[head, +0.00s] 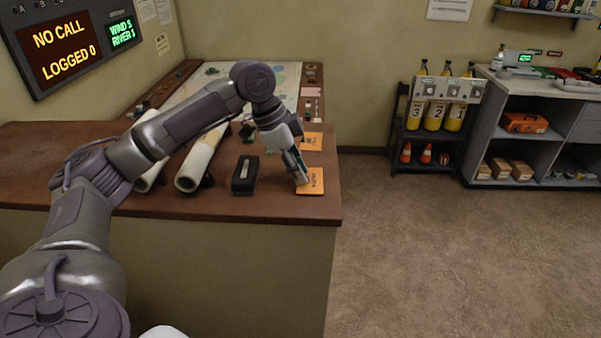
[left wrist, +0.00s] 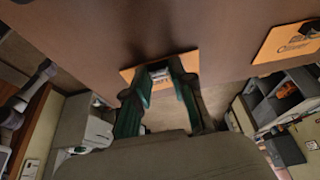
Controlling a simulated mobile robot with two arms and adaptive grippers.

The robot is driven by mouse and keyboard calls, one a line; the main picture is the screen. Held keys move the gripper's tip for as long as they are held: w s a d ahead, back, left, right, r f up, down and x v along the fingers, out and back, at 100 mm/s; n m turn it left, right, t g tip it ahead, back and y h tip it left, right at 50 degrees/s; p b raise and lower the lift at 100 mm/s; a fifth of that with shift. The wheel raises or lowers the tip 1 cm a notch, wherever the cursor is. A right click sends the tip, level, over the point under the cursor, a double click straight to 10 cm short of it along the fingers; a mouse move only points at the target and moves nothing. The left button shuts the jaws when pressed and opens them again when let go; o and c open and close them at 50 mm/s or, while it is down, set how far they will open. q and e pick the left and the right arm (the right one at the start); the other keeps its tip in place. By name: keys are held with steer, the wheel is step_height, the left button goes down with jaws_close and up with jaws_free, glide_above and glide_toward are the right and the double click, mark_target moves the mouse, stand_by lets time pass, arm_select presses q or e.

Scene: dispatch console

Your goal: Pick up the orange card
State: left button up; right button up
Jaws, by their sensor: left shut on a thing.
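An orange card (head: 312,183) with dark print lies at the near right corner of the brown desk (head: 225,205). My left gripper (head: 301,182) reaches down to the left part of this card and is shut on it. In the left wrist view the card (left wrist: 188,60) shows between and around the fingertips of my left gripper (left wrist: 161,72), which cover part of it. A second orange card (head: 312,141) lies farther back on the desk, apart from the gripper; it also shows at the upper right of the left wrist view (left wrist: 285,42). My right gripper is not in view.
A black box-like object (head: 245,175) stands left of the gripper. Two pale rolls (head: 195,165) lie farther left under my arm, and a map (head: 285,80) lies behind. The desk's right edge is close to the card. The floor (head: 440,250) to the right is clear.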

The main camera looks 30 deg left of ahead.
arm_select(q)
steer(key=shift+r, duration=0.45)
steer(key=r, duration=0.1)
steer(key=r+b, duration=0.1)
steer(key=r, duration=0.1)
steer(key=shift+d, duration=0.2)
steer(key=d+r+b, duration=0.2)
steer(key=d+r, duration=0.4)
steer(key=d, duration=0.5)
steer(key=shift+w+d+r, duration=0.15)
steer(key=shift+w+r, duration=0.15)
steer(key=shift+r, duration=0.05)
